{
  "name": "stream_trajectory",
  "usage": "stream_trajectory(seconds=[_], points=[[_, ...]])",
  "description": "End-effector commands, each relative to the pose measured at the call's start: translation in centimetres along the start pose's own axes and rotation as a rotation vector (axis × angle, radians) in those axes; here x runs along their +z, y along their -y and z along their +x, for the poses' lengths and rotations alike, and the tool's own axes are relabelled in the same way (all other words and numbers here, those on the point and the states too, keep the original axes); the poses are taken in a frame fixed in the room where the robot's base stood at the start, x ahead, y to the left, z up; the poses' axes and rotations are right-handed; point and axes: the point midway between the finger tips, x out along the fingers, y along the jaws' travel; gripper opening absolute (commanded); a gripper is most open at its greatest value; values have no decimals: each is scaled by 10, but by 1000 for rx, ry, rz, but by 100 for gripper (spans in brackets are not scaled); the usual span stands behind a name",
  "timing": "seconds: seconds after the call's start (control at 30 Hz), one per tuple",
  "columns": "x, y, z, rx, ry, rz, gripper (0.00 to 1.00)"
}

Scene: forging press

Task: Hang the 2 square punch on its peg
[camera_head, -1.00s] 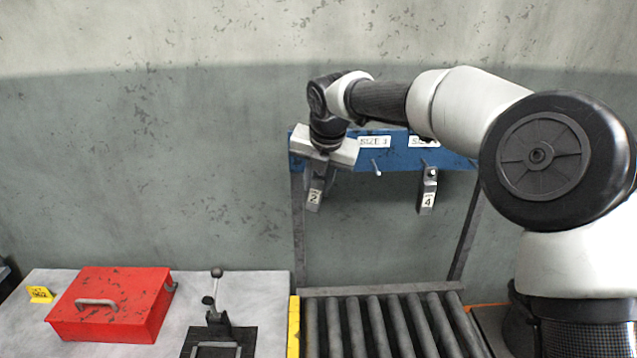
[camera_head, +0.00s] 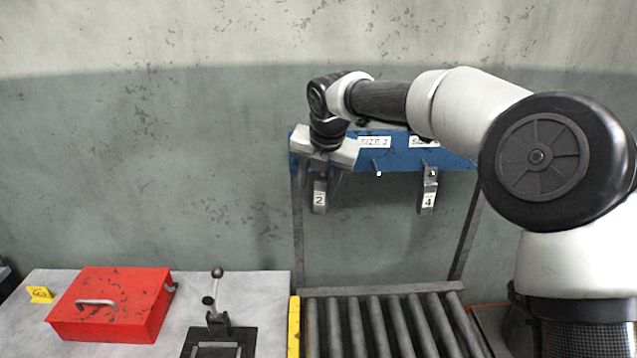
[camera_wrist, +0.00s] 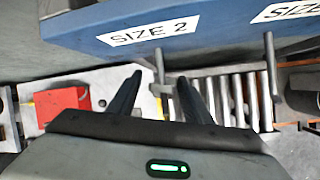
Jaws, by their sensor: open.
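The size 2 square punch (camera_head: 319,197), a grey bar with a white "2" label, hangs nearly upright below the left end of the blue rack rail (camera_head: 390,155). My gripper (camera_wrist: 160,82) is open, with its two dark fingers apart under the "SIZE 2" label (camera_wrist: 153,31). The size 2 peg (camera_wrist: 159,66) projects between the fingertips in the wrist view. How the punch sits on that peg is not clear, as my gripper covers its top in the head view.
The size 4 punch (camera_head: 428,192) hangs at the right, and the bare size 3 peg (camera_head: 378,171) is between. A roller conveyor (camera_head: 385,325) lies below. A red box (camera_head: 112,305) and a lever tool (camera_head: 217,318) stand on the left bench.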

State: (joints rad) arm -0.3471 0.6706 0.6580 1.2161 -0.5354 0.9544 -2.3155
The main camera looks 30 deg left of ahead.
Motion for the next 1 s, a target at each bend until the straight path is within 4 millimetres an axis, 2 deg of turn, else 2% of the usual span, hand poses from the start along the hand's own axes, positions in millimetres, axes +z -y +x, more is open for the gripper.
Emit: stream_trajectory(seconds=[0.13, 0.27, 0.8, 1.0], points=[[-1, 1, -1, -1, -3, 0, 45], [0, 1, -14, 0, 0, 1, 45], [1, 0, -139, 0, 3, 2, 45], [0, 0, -166, 1, 0, 0, 45]])
